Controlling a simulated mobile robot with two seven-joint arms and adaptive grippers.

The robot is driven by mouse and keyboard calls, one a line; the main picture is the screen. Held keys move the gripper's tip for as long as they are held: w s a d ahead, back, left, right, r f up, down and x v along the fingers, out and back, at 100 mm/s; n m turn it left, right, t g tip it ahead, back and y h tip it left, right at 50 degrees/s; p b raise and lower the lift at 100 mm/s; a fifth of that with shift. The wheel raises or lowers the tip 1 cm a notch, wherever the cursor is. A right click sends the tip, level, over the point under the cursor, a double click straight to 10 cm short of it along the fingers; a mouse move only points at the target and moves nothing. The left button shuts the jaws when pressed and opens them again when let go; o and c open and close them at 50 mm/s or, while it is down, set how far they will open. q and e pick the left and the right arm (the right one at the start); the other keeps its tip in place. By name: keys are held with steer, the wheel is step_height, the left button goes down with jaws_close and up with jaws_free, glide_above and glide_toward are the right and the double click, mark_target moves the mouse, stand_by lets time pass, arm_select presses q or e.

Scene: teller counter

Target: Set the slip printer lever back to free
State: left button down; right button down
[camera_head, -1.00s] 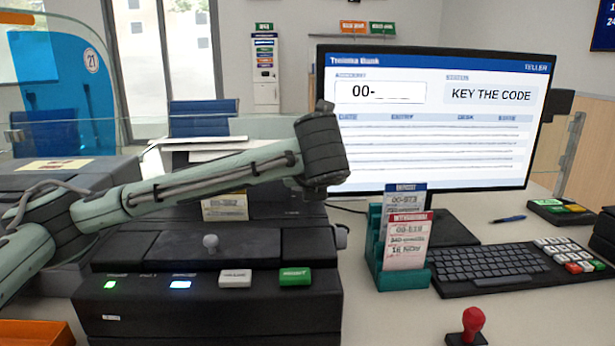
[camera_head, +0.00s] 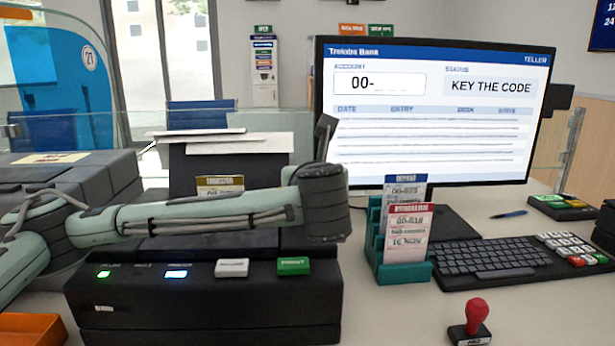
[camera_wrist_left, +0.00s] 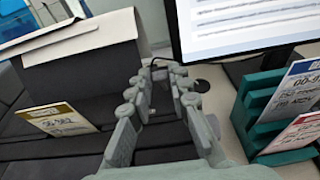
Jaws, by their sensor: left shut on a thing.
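The slip printer (camera_head: 205,305) is the wide dark unit at the lower left of the head view, with two small lights and a white and a green key on its front. My left arm lies across its top, and the wrist hides the far right end of the printer. My left gripper (camera_wrist_left: 162,88) shows in the wrist view, its pale green fingers around a dark part at the printer's right end. I take this part to be the lever; it is mostly hidden between the fingers, so its setting cannot be read. My right gripper is in neither view.
A teal slip holder (camera_head: 402,270) stands close to the right of the printer, with the monitor (camera_head: 430,115) behind. A keyboard (camera_head: 495,262) and a red stamp (camera_head: 476,320) are further right. An orange tray (camera_head: 35,328) is at the lower left.

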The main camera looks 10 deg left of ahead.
arm_select(q)
steer(key=c, duration=1.7)
jaws_free()
steer(key=shift+s, duration=0.1)
steer(key=v, duration=0.6)
steer(key=shift+d+r, duration=0.2)
steer(key=shift+s+r, duration=0.1)
steer(key=shift+s, duration=0.3)
steer(key=shift+v, duration=2.45)
steer(key=shift+s+f, duration=0.1)
steer(key=shift+f, duration=0.1)
